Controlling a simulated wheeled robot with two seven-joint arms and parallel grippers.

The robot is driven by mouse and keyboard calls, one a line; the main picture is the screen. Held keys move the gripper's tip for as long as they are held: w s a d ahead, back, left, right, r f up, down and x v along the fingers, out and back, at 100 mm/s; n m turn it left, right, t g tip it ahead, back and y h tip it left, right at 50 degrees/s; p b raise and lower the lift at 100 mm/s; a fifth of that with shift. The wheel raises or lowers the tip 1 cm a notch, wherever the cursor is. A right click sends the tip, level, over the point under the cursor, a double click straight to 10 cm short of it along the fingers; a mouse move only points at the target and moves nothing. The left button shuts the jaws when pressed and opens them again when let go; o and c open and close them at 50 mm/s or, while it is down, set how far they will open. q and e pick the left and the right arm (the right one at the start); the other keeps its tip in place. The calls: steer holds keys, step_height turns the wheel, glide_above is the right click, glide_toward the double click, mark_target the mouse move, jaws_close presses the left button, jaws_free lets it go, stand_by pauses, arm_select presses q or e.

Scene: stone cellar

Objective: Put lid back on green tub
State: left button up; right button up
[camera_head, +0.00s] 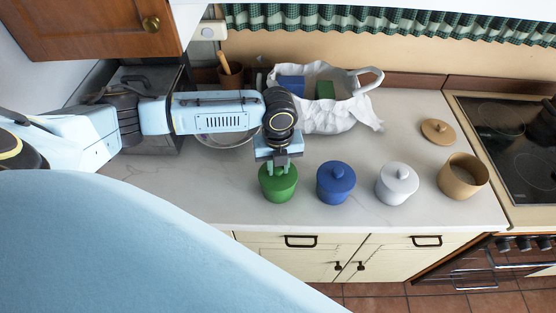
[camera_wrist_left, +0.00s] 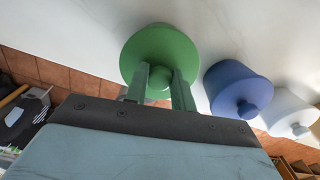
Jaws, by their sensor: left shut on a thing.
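The green tub (camera_head: 279,190) stands on the pale counter at the left end of a row of tubs. Its green lid (camera_wrist_left: 150,47) has a round knob and is at the tub's top; I cannot tell whether it is fully seated. My left gripper (camera_head: 280,164) points down over the tub from behind. Its fingers are shut on the lid's knob, as the left wrist view (camera_wrist_left: 160,85) also shows. The gripper hides part of the lid in the head view. My right gripper is not in view.
A blue tub (camera_head: 336,188) and a white tub (camera_head: 397,188), both lidded, stand to the right. A tan tub (camera_head: 464,180) is open, its tan lid (camera_head: 438,131) lying behind it. A white bag (camera_head: 335,115) is at the back. The stove (camera_head: 505,125) is far right. The front counter is clear.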

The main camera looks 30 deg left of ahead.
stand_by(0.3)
arm_select(q)
steer(key=o, duration=1.5)
steer(key=shift+r, duration=0.15)
step_height(320, 180, up, 2)
steer(key=p, duration=0.2)
steer(key=shift+r+p, duration=0.15)
steer(key=shift+p, duration=0.25)
steer(key=shift+r+p, duration=0.55)
steer(key=shift+r, duration=1.7)
jaws_close()
